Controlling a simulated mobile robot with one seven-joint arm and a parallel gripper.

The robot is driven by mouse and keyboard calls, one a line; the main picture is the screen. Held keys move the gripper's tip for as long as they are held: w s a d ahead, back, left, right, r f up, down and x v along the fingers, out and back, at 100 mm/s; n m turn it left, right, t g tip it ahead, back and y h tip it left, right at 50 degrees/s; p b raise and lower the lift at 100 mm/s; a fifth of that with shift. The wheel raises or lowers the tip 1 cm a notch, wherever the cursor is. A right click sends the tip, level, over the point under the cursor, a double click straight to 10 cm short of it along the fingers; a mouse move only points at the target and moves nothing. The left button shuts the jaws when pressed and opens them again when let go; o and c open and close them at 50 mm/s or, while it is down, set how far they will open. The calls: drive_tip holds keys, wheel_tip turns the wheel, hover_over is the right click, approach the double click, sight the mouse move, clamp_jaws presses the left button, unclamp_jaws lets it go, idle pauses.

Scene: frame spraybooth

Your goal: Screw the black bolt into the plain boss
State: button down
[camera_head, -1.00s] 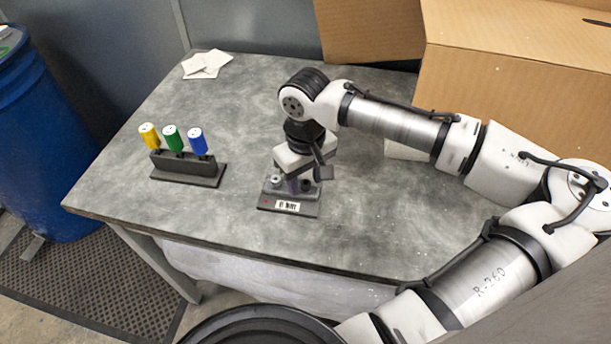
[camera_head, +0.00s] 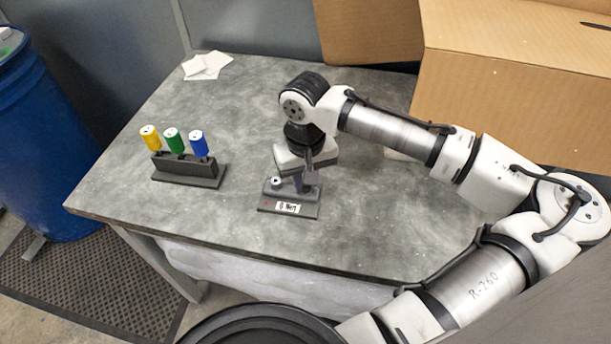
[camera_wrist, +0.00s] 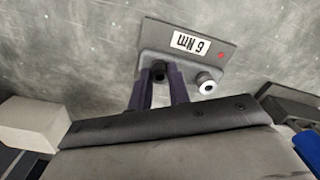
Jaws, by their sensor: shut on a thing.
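My gripper (camera_head: 304,185) points down over the right part of the fixture. In the wrist view its purple-grey fingers (camera_wrist: 160,88) are shut around the black bolt (camera_wrist: 158,69). The boss under the bolt is mostly hidden, so I cannot tell how deep the bolt sits.
A dark rack (camera_head: 190,171) with yellow (camera_head: 150,137), green (camera_head: 174,140) and blue (camera_head: 198,143) handled tools stands to the left. White sheets (camera_head: 207,66) lie at the back left. Cardboard boxes (camera_head: 510,100) stand behind my arm. The table's middle is mostly clear.

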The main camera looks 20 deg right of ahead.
drive_tip(key=shift+m, duration=0.6)
drive_tip(key=shift+r+m+p, duration=0.15)
drive_tip(key=shift+m+p, duration=0.4)
drive_tip(key=shift+m, duration=0.65)
drive_tip(key=shift+m+p, duration=0.3)
drive_tip(key=shift+m, duration=0.8)
drive_tip(key=m+p, duration=0.1)
drive_tip(key=m, duration=0.1)
drive_tip(key=shift+m, duration=0.3)
drive_tip(key=shift+m+p, duration=0.5)
drive_tip(key=shift+m, duration=0.5)
